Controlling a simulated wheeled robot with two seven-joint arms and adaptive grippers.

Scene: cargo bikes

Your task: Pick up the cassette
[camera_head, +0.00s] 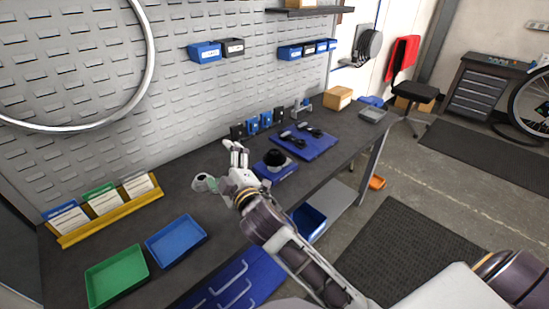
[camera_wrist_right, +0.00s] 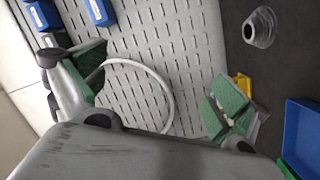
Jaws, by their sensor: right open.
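The cassette (camera_head: 203,183) is a small grey cone-shaped stack on the dark workbench (camera_head: 190,207), just left of my right gripper in the head view. In the right wrist view the cassette (camera_wrist_right: 260,27) stands alone at the upper right, outside the span of the fingers. My right gripper (camera_head: 229,168) is over the bench. Its two fingers with green pads are spread apart and empty in the wrist view (camera_wrist_right: 160,85). The gripper is close to the cassette in the head view; I cannot tell whether they touch. My left gripper is not in view.
A yellow card holder (camera_head: 110,224), a green tray (camera_head: 117,275) and a blue tray (camera_head: 176,241) are at the left of the bench. A blue mat (camera_head: 307,146) holds dark tools. A perforated wall (camera_head: 110,85) borders the bench.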

